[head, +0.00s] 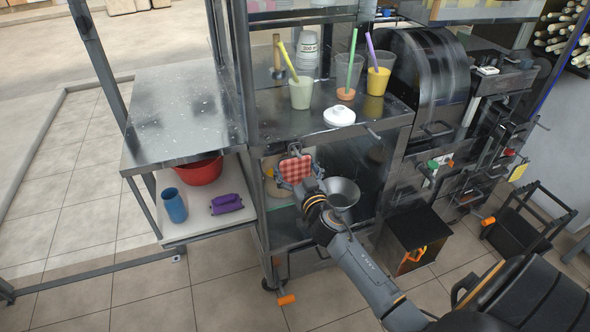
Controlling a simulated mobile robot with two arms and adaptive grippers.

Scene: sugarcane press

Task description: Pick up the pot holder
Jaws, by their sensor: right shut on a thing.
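The pot holder (295,169) is a red and white checked square in the open front of the metal cart. My right gripper (297,179) reaches in from the lower right and is shut on it. The gripper's own body hides part of the fingers and the holder's lower edge. I cannot tell whether the holder touches the shelf below it. My left gripper is not in the head view.
A metal bowl (341,192) is just right of the gripper. Cups, straws and a white lid (339,116) stand on the counter above. A lower left shelf holds a red bowl (200,172), a blue cup (173,205) and a purple item (226,204).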

